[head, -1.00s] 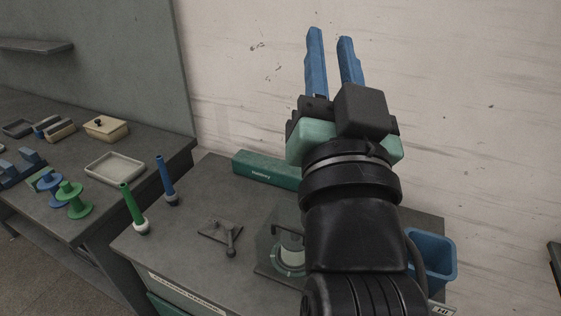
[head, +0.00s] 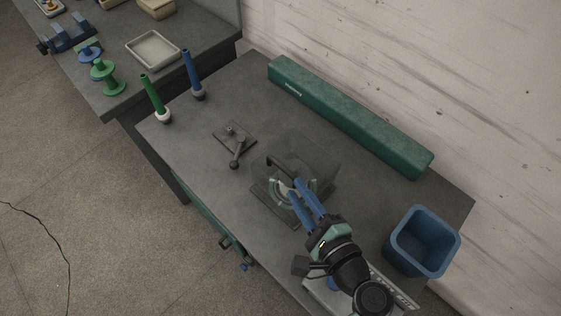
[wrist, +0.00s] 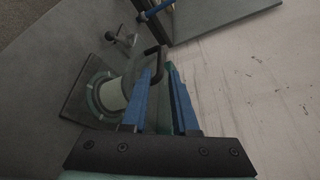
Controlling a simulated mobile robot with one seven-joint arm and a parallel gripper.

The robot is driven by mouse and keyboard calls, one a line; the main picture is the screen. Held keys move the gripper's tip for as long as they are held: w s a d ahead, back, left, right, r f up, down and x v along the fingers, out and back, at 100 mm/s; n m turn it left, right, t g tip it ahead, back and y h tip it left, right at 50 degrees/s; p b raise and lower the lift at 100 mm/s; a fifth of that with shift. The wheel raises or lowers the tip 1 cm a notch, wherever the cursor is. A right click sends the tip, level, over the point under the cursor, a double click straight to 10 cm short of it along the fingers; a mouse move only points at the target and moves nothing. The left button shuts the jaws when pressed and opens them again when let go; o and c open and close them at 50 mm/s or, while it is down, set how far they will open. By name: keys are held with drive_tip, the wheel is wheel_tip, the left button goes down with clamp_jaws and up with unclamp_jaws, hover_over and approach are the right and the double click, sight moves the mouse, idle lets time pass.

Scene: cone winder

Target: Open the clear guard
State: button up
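The clear guard (head: 318,150) is a see-through box on the bench, down over the winder base (head: 262,192). A dark bar handle (head: 280,163) shows on it, and the handle also shows in the wrist view (wrist: 152,52). A pale cone-like part with a green ring (wrist: 108,93) shows inside. My gripper (head: 298,185) has two blue fingers with a gap between them, pointing at the handle. In the wrist view the fingertips (wrist: 161,70) are close to the handle's near end. I cannot tell whether they touch it. Nothing shows held.
A lever on a plate (head: 235,142) is left of the guard. Green (head: 154,98) and blue (head: 192,74) pegs stand at the far left. A long green box (head: 350,115) lies along the wall. A blue bin (head: 422,242) is at the right. Bench between lever and green box is clear.

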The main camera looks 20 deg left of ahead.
sight(284, 171)
drive_tip(key=p+x, duration=0.1)
drive_tip(key=x, duration=0.7)
drive_tip(key=shift+w+a+f, duration=0.1)
drive_tip(key=shift+w+a, duration=0.05)
drive_tip(key=shift+w, duration=0.15)
clamp_jaws()
idle(1.0)
